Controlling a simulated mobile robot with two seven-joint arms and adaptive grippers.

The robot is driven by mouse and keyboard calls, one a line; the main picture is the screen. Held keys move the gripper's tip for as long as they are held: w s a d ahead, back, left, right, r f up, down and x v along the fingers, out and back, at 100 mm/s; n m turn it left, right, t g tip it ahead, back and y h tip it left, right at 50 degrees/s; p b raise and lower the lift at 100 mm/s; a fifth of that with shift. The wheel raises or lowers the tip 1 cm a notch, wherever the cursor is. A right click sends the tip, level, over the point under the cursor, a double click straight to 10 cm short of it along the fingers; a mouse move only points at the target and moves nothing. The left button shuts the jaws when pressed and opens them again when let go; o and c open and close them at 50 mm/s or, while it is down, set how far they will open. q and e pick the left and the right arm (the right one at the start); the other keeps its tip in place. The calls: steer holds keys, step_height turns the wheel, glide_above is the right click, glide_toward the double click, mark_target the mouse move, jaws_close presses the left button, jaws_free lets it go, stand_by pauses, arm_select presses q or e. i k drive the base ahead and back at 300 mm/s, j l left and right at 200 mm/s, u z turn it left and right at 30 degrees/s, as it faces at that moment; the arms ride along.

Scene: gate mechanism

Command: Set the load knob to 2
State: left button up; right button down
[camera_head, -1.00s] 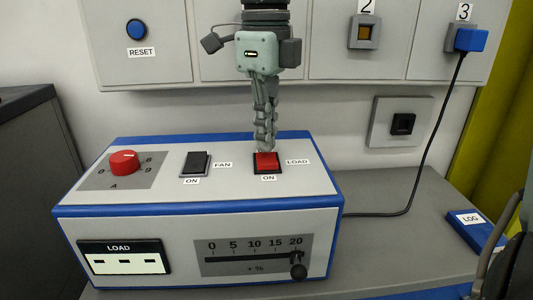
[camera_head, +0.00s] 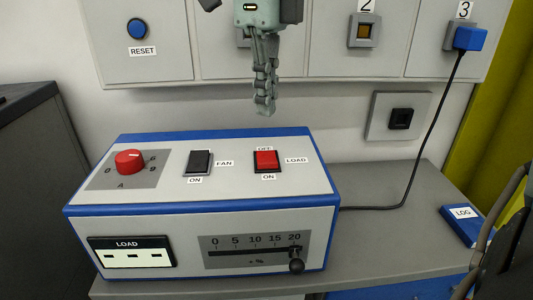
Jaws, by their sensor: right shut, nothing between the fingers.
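The red load knob (camera_head: 129,161) sits on a grey dial plate marked "A" on the top left of the control box (camera_head: 260,188). Its digits are partly hidden by the knob; 0, 6 and 9 can be made out. The exact pointer setting is too small to tell. The LOAD display (camera_head: 132,253) on the box front shows dashes. My right gripper (camera_head: 264,113) hangs pointing down, shut and empty, above and behind the red LOAD switch (camera_head: 265,159), apart from it. My left gripper is out of view.
A black FAN switch (camera_head: 199,161) sits between knob and LOAD switch. A slider (camera_head: 296,264) stands at 20 on the front. A wall panel with a RESET button (camera_head: 138,29) is behind. A cable drops from the blue plug (camera_head: 470,38). A blue LOG book (camera_head: 463,222) lies right.

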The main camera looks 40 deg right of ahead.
mark_target(129, 162)
steer(key=k+j, duration=1.2)
steer(key=k, duration=0.1)
